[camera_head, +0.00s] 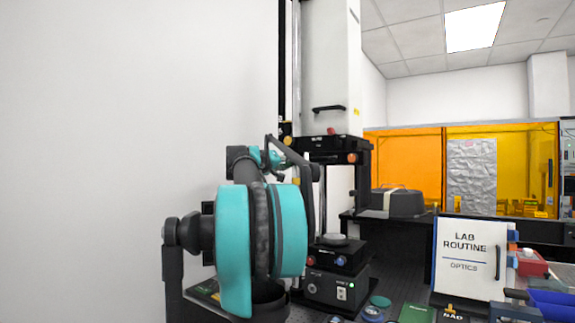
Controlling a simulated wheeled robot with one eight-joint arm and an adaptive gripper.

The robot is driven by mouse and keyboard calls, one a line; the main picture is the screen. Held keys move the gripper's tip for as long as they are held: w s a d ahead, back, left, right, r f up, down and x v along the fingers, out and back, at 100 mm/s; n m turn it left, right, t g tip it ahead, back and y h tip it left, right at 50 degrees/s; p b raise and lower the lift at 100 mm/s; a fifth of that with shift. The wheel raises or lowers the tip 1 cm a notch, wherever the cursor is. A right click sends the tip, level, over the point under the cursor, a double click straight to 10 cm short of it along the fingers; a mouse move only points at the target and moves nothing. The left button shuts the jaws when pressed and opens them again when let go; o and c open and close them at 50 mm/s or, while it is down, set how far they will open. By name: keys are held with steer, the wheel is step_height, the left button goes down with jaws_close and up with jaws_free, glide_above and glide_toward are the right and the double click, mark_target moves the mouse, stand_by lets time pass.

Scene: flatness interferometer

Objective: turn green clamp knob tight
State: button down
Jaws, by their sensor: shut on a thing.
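A tall white and black interferometer column (327,65) stands just beyond my arm. Its black head has an orange knob on its right side and a small red one on top. Below the head, a pale round disc (333,240) sits on a black stage (338,258) with blue-marked knobs. No green clamp knob can be made out. My teal and dark arm fills the middle foreground and rises to a wrist beside the column's left side. My gripper's fingertips cannot be made out, so what they touch is hidden.
A dark case (404,204) is behind. Orange screens stand farther back.

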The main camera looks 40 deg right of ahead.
steer(key=n, duration=0.7)
stand_by(0.6)
steer(key=c, duration=1.2)
jaws_free()
steer(key=v, duration=1.2)
steer(key=shift+f, duration=0.15)
